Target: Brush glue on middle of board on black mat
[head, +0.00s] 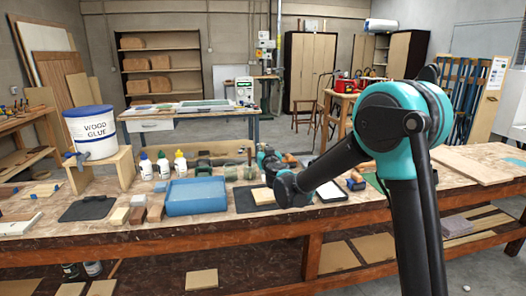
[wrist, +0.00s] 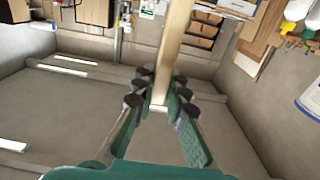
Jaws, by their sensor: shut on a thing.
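A small pale board (head: 263,196) lies on a black mat (head: 245,204) in the middle of the workbench, in the head view. A second black mat (head: 87,208) lies further left and looks bare. My gripper (wrist: 161,88) is shut on a pale wooden stick (wrist: 175,38) in the wrist view, its green fingers on either side. The stick looks like a handle; I cannot make out bristles or glue on it. In the head view my arm's end is low near the middle mat and partly hidden behind my own arm, so its exact distance from the board cannot be told.
A white wood glue bucket (head: 90,132) stands on a wooden stand (head: 100,171) at the left. Several bottles (head: 163,164) stand behind a blue container (head: 196,196). A white-topped tray (head: 332,192) lies right of the middle mat. Wooden planks (head: 478,164) lie at the right.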

